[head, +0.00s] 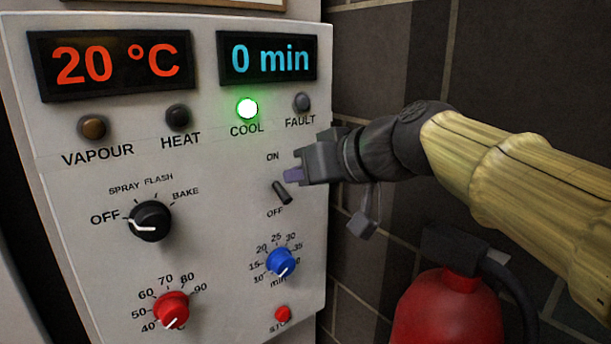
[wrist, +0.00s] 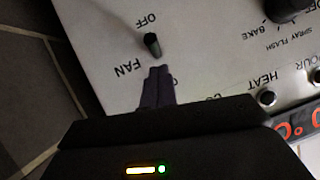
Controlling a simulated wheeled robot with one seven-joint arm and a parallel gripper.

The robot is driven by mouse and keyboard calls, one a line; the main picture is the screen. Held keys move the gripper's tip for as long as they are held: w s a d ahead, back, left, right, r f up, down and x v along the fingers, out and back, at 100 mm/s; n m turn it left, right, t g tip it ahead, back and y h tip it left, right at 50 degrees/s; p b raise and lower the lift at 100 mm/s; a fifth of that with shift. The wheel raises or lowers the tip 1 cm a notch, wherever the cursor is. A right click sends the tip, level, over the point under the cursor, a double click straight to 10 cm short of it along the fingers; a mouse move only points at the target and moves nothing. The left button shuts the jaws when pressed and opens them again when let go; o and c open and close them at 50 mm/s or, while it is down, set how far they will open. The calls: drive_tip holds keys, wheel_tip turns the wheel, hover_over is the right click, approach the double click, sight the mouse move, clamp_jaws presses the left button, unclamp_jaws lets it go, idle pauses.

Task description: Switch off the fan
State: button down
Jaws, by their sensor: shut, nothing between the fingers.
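The fan switch (head: 282,192) is a small dark toggle lever on the white control panel, between the ON and OFF labels. It appears to lean down, towards OFF. It also shows in the wrist view (wrist: 152,44), close to the FAN and OFF lettering. My gripper (head: 291,175) is shut and empty, with its purplish fingertips just above the lever, on the ON side. In the wrist view the closed fingertips (wrist: 159,72) are close to the lever, with a small gap seeming to separate them. The gripper hides the FAN label in the head view.
A black rotary knob (head: 150,221) points to OFF. A blue knob (head: 281,262), a red knob (head: 172,310) and a red button (head: 283,314) are lower down. The green COOL lamp (head: 247,109) is lit. A red fire extinguisher (head: 448,308) stands below my arm.

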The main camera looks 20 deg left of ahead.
drive_tip(key=shift+d, duration=0.1)
drive_tip(key=f+b+v, duration=0.1)
drive_tip(key=b+v, duration=0.1)
drive_tip(key=v, duration=0.7)
drive_tip(key=shift+s+d, duration=0.35)
drive_tip(key=shift+d, duration=0.2)
